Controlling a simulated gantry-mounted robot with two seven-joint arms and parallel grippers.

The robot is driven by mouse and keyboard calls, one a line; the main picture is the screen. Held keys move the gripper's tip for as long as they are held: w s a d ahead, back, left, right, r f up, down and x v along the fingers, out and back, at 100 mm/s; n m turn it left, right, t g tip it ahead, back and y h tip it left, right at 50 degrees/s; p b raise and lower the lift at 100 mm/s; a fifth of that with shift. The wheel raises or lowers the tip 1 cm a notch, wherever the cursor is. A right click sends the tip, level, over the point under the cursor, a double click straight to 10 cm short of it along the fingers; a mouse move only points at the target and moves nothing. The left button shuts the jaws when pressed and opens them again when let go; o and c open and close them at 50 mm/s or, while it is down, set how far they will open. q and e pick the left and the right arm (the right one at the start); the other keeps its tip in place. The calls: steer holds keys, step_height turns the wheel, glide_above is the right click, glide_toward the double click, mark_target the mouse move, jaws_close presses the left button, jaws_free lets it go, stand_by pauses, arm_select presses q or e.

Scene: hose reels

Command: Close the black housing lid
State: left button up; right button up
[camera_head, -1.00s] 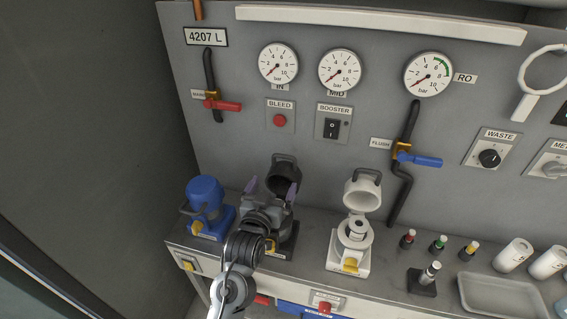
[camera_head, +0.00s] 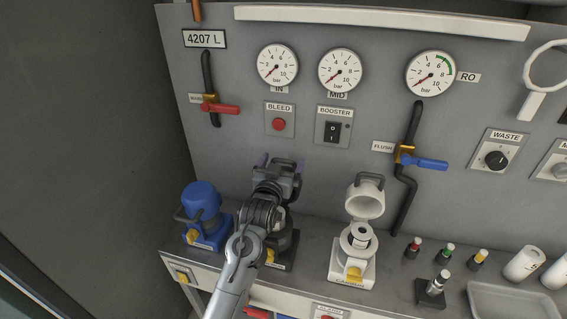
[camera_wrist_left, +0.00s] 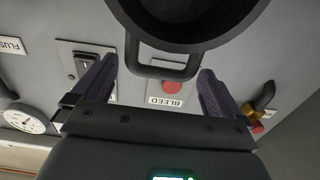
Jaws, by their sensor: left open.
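The black housing (camera_head: 287,246) stands on the bench between a blue housing and a white one. My left gripper (camera_head: 280,162) is in front of its raised lid and hides most of it in the head view. In the left wrist view the black lid (camera_wrist_left: 190,38) shows its round open hollow at the top, with its loop handle (camera_wrist_left: 160,72) below. My open left gripper (camera_wrist_left: 157,68) has one purple finger on each side of the handle, with gaps visible. The lid stands open. My right gripper is not in view.
The blue housing (camera_head: 202,203), lid down, stands close on the left. The white housing (camera_head: 352,255) stands on the right with its lid up. The panel with gauges and the red BLEED button (camera_head: 278,124) rises just behind the lid. Small bottles and a tray (camera_head: 515,300) are farther right.

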arm_select(q)
steer(key=shift+x, duration=0.85)
